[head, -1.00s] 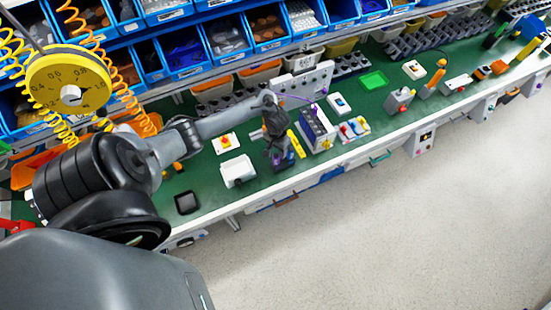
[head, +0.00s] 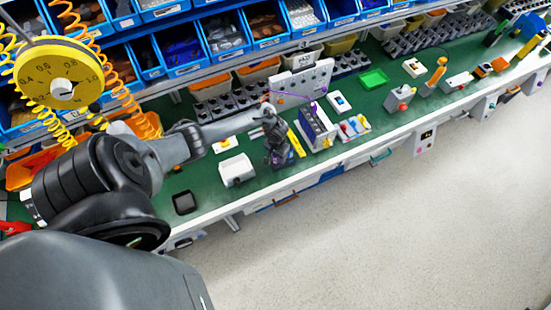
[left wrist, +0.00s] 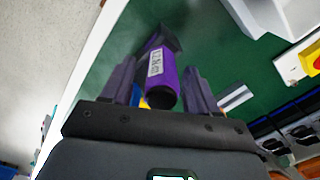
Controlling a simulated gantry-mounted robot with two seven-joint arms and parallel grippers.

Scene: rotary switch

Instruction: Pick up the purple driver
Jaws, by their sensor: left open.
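The purple driver (left wrist: 162,75) shows in the left wrist view, a purple cylinder with a white label and a dark end facing the camera. My left gripper (left wrist: 157,85) is open, with one finger on each side of the driver. I cannot tell whether either finger touches it. In the head view my left gripper (head: 279,155) is low over the green bench, just left of a yellow bar, and it mostly hides the driver. My right gripper is not in view.
A white box (head: 237,170) stands left of the gripper on the green bench (head: 212,183). A battery-like block (head: 316,127) and a yellow bar (head: 297,143) stand close on the right. Blue bins line the back. The bench's front edge is near.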

